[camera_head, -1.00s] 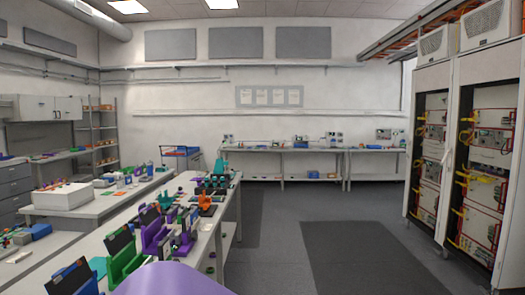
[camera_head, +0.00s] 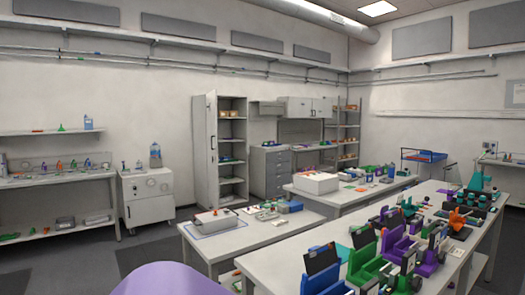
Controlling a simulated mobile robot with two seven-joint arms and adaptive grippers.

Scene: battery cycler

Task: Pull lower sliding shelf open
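Neither of my grippers is in view. I cannot make out a sliding shelf for sure. A tall grey cabinet (camera_head: 205,140) stands against the far wall with its door open and several shelves inside. Its lower shelves (camera_head: 232,181) hold little. Whether any of them slides cannot be told from here.
A long white bench (camera_head: 487,237) with several coloured fixtures runs along the right. A lower table (camera_head: 252,236) with a grey box stands in the middle. A white wheeled cabinet (camera_head: 148,199) stands at the left. Dark floor (camera_head: 150,252) is free at the lower left.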

